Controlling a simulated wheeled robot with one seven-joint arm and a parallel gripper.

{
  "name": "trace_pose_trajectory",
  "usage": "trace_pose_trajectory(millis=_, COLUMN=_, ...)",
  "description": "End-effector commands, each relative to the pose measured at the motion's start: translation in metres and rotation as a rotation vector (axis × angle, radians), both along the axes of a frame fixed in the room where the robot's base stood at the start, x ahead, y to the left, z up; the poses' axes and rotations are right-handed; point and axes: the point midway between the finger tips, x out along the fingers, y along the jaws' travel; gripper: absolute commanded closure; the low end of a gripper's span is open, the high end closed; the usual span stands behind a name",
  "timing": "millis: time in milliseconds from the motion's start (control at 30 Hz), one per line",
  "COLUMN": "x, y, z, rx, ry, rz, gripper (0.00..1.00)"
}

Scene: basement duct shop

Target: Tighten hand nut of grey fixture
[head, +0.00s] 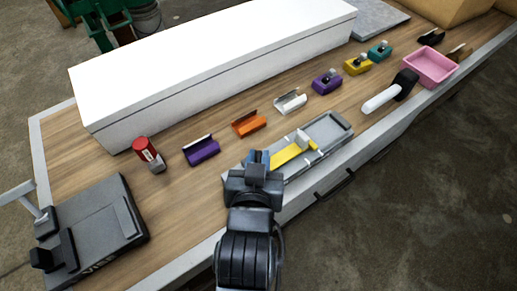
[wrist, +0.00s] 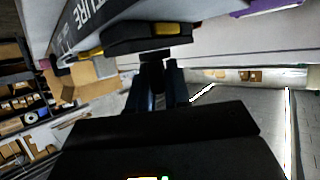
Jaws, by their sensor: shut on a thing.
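The grey fixture (head: 331,128) is a long tray near the table's front edge, with a yellow strip (head: 292,153) and a pale block (head: 303,139) on it. My gripper (head: 257,158) is at the fixture's left end. In the wrist view my gripper (wrist: 156,68) is shut on a dark part under the fixture's end, which I take as the hand nut; the fingers hide most of it. White lettering shows on the fixture's side (wrist: 78,20) in that view, beside a black and yellow piece (wrist: 148,36). The nut's tightness cannot be seen.
A long white box (head: 215,65) fills the back. A black scale-like device (head: 95,235) stands left; a white-handled tool (head: 382,97) and pink bin (head: 431,66) lie right.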

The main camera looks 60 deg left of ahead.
Motion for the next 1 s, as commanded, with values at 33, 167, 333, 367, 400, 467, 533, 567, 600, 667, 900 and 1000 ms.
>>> trace_pose_trajectory(millis=33, x=-0.0009, y=0.0007, z=0.0042, rx=0.000, ry=-0.002, rz=-0.031, gripper=1.00)
trace_pose_trajectory(millis=167, x=-0.0007, y=0.0011, z=0.0022, rx=0.000, ry=-0.003, rz=-0.119, gripper=1.00)
trace_pose_trajectory(millis=333, x=-0.0009, y=0.0016, z=-0.0001, rx=0.000, ry=-0.005, rz=-0.234, gripper=1.00)
trace_pose_trajectory(millis=367, x=-0.0006, y=0.0015, z=-0.0003, rx=0.000, ry=-0.005, rz=-0.256, gripper=1.00)
trace_pose_trajectory(millis=400, x=-0.0009, y=0.0019, z=-0.0005, rx=0.001, ry=-0.006, rz=-0.284, gripper=1.00)
trace_pose_trajectory(millis=467, x=-0.0008, y=0.0022, z=-0.0007, rx=0.002, ry=-0.006, rz=-0.327, gripper=1.00)
trace_pose_trajectory(millis=533, x=-0.0006, y=0.0023, z=-0.0009, rx=0.001, ry=-0.008, rz=-0.383, gripper=1.00)
trace_pose_trajectory(millis=567, x=-0.0009, y=0.0027, z=-0.0007, rx=0.002, ry=-0.008, rz=-0.407, gripper=1.00)
trace_pose_trajectory(millis=600, x=-0.0009, y=0.0029, z=-0.0009, rx=0.003, ry=-0.009, rz=-0.440, gripper=1.00)
trace_pose_trajectory(millis=667, x=-0.0009, y=0.0032, z=-0.0006, rx=0.003, ry=-0.008, rz=-0.494, gripper=1.00)
trace_pose_trajectory(millis=900, x=-0.0010, y=0.0032, z=0.0001, rx=0.004, ry=-0.005, rz=-0.686, gripper=1.00)
trace_pose_trajectory(millis=1000, x=-0.0011, y=0.0028, z=-0.0003, rx=0.004, ry=-0.003, rz=-0.750, gripper=1.00)
